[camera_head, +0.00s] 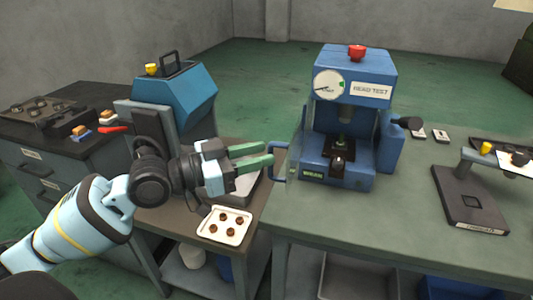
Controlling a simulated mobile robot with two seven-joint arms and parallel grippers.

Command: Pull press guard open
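The blue press (345,120) stands on the green bench, with a dial, a red knob on top and a "HEAD TEST" label. A blue D-shaped handle (279,178) sticks out at its left side. The guard panel itself is hard to make out, so I cannot tell how far it stands open. My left gripper (267,152) has green fingers pointing right at the handle, with a gap between them. The fingertips are at or just short of the handle's upper part; contact is unclear. My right gripper is not in view.
A white tray with several brown pieces (225,225) lies below my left gripper. A second blue machine (177,95) stands behind my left arm. A dark stand (468,200) is at the right. The bench front (340,215) is clear.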

